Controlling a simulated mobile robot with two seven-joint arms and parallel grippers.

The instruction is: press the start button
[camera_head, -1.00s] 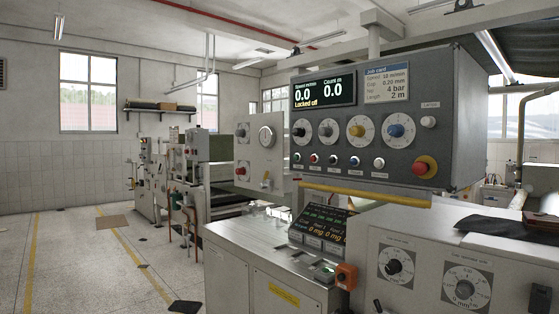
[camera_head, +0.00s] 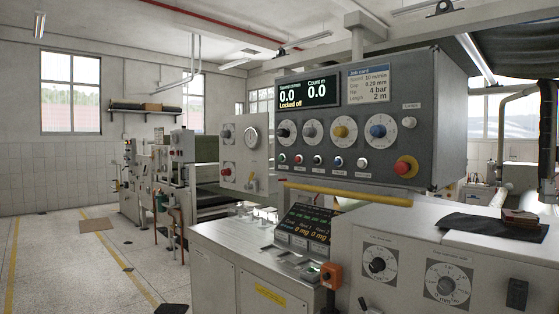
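The grey control panel (camera_head: 370,130) hangs over the machine. A row of small push buttons runs along its lower part: a green button (camera_head: 282,158) at the left end, then a red button (camera_head: 298,159), a black one (camera_head: 317,160), a blue one (camera_head: 338,161) and a white one (camera_head: 362,163). Their labels are too small to read, so I cannot tell which is the start button. The display (camera_head: 309,93) reads speed 0.0, count 0.0 and "Locked off". Neither of my grippers is in view.
Four knobs sit above the buttons, including a yellow one (camera_head: 340,132). A red emergency-stop knob (camera_head: 406,167) is at lower right. A yellow bar (camera_head: 345,193) runs below the panel. Open floor (camera_head: 60,260) lies left.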

